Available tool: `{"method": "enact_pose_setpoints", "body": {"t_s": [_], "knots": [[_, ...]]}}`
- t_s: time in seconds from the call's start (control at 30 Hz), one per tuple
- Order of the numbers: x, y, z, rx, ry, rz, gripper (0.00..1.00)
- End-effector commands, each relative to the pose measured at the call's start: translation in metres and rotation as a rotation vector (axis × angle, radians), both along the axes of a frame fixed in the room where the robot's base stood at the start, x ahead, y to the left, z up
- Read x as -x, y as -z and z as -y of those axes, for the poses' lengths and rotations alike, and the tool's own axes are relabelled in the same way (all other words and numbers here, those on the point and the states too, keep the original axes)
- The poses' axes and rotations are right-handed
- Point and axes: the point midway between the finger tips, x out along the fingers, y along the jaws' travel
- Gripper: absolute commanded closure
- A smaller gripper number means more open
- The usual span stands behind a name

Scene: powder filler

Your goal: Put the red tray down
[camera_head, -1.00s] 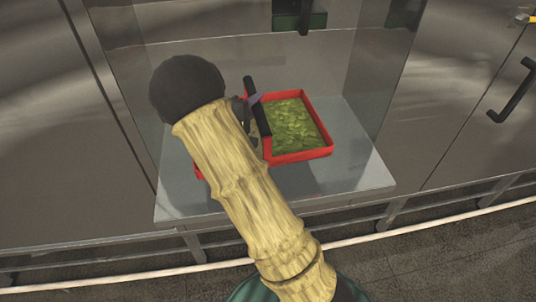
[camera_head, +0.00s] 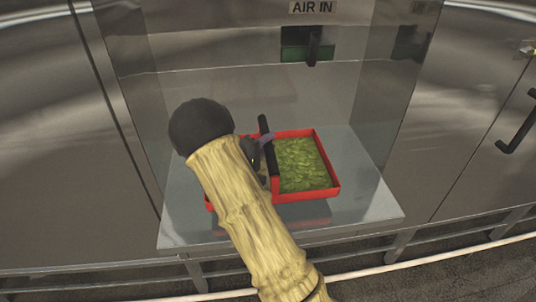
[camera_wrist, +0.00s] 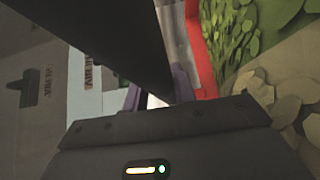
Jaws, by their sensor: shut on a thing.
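The red tray (camera_head: 333,190) holds green leaves (camera_head: 302,165) and looks level in the head view. It is over the grey metal shelf (camera_head: 365,210) inside the alcove. A dim red reflection shows below its front edge; I cannot tell whether its bottom touches the shelf. In the wrist view, the handle (camera_wrist: 110,35) runs between my purple fingertips (camera_wrist: 157,97), with the red rim (camera_wrist: 203,60) to the right. My arm hides the tray's left part.
Clear side panels (camera_head: 385,100) stand on both sides of the shelf. Bare shelf shows in front and to the right.

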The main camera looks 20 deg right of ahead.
Motion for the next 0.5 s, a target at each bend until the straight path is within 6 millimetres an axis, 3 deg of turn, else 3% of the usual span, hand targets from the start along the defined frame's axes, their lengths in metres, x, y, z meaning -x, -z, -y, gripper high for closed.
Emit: {"method": "enact_pose_setpoints", "body": {"t_s": [0.37, 0.5], "knots": [[-0.001, 0.002, 0.0, 0.003, 0.0, 0.007, 1.0], [0.0, 0.013, 0.0, 0.003, 0.001, 0.003, 1.0]]}}
